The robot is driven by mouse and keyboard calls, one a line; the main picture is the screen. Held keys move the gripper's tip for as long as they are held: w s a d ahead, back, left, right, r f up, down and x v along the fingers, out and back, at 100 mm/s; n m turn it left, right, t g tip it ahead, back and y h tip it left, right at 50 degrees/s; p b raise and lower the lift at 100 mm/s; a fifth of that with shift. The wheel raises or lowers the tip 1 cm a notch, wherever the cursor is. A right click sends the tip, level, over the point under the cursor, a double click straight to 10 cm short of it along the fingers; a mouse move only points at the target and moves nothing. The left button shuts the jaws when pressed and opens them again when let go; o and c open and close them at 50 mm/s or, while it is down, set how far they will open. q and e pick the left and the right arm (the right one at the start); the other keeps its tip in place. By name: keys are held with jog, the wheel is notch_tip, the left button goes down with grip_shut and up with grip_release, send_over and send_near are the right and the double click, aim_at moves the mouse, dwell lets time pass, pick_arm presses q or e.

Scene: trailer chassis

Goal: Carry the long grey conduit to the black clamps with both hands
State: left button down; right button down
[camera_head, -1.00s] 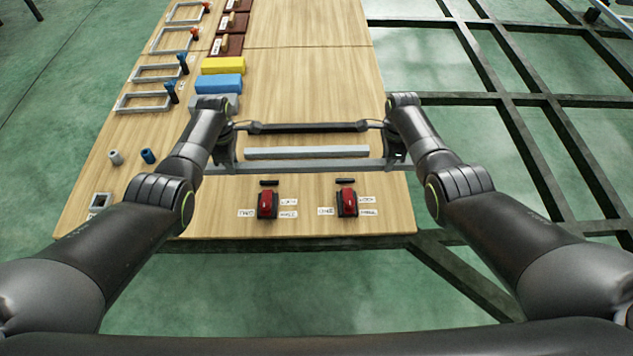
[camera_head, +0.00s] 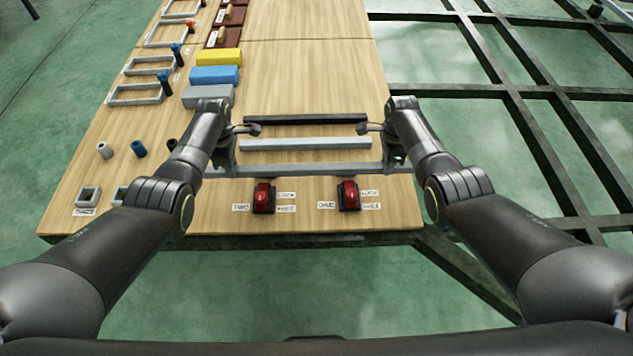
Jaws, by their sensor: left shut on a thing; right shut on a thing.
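The long grey conduit (camera_head: 310,169) lies level across the picture, between my two hands. My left gripper (camera_head: 228,163) is shut on it near its left end. My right gripper (camera_head: 395,163) is shut on it near its right end. The fingertips are partly hidden by the wrists.
A light grey bar (camera_head: 300,144) and a black bar (camera_head: 305,119) lie beyond the conduit. Grey (camera_head: 208,97), blue (camera_head: 214,75) and yellow (camera_head: 218,57) blocks stand beyond my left wrist. Small white labels flank the clamps.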

aim_at(382, 180)
pick_arm(q)
jog(key=shift+f, duration=0.15)
pick_arm(e)
jog(key=shift+f, duration=0.15)
